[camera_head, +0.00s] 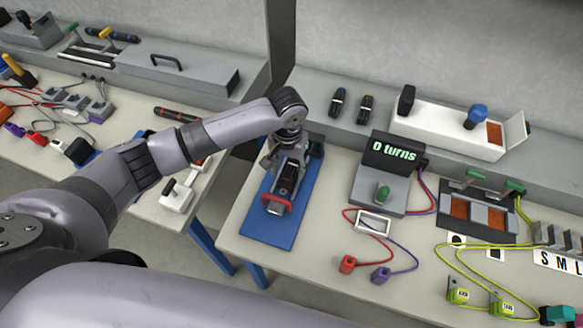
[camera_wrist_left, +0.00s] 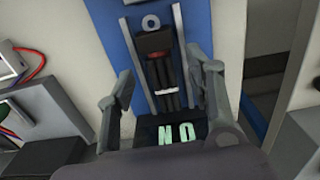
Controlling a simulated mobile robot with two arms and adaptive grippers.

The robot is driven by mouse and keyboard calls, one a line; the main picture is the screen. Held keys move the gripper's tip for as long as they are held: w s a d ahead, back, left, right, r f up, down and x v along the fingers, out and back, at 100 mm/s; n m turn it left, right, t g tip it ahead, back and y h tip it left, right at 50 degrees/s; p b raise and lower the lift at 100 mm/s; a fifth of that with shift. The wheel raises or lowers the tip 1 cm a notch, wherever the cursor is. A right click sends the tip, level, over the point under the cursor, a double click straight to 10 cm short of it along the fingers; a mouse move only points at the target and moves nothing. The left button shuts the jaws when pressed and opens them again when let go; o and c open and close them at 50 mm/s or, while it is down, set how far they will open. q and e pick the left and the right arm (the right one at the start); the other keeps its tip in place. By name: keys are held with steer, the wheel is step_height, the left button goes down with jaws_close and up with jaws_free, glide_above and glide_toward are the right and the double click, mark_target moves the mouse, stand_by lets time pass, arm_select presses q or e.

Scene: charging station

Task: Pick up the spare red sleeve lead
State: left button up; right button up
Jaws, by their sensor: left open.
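On a blue mat (camera_head: 262,222) stands a grey fixture with a red bracket-like part (camera_head: 277,203) at its near end. In the left wrist view the fixture's dark lead-like piece (camera_wrist_left: 160,70) has a dull red part near its top and a pale band lower down. I cannot tell if this is the spare red sleeve lead. My left gripper (camera_head: 287,158) is over the fixture, its fingers pointing down. In the left wrist view the left gripper (camera_wrist_left: 160,98) is open, one finger on each side of the dark piece, with nothing gripped. My right gripper is not in view.
Yellow-green leads (camera_head: 458,295) lie further right. A gap separates the two benches.

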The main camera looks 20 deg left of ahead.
mark_target(291, 171)
arm_select(q)
steer(key=shift+f, duration=1.25)
steer(key=shift+c, duration=0.5)
jaws_close()
